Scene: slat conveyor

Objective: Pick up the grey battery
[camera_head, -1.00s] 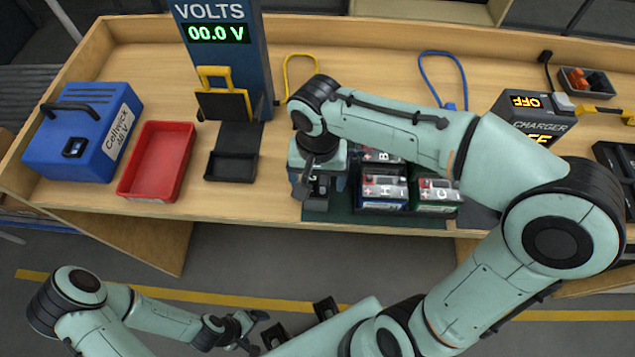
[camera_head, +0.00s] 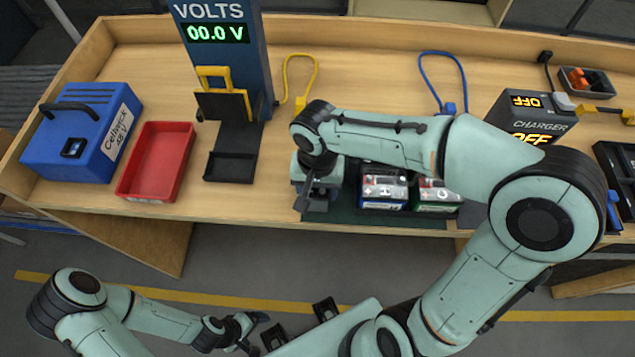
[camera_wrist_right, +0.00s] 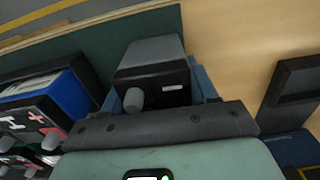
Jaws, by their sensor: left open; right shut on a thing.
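The grey battery (camera_wrist_right: 153,52) shows in the right wrist view, with a dark front face and a grey terminal post. My right gripper (camera_wrist_right: 160,88) is shut on it. In the head view my right gripper (camera_head: 314,192) is over the left part of the dark green mat (camera_head: 345,218). The grey battery (camera_head: 318,208) shows just below it, mostly hidden by the gripper. I cannot tell whether it touches the mat. My left gripper (camera_head: 244,326) is open and empty, low in the head view, away from the bench.
A blue battery (camera_head: 383,190) and a green battery (camera_head: 436,195) stand right of my right gripper. A red tray (camera_head: 157,163), blue case (camera_head: 83,135) and voltmeter stand (camera_head: 232,60) are left; a charger (camera_head: 530,118) is right.

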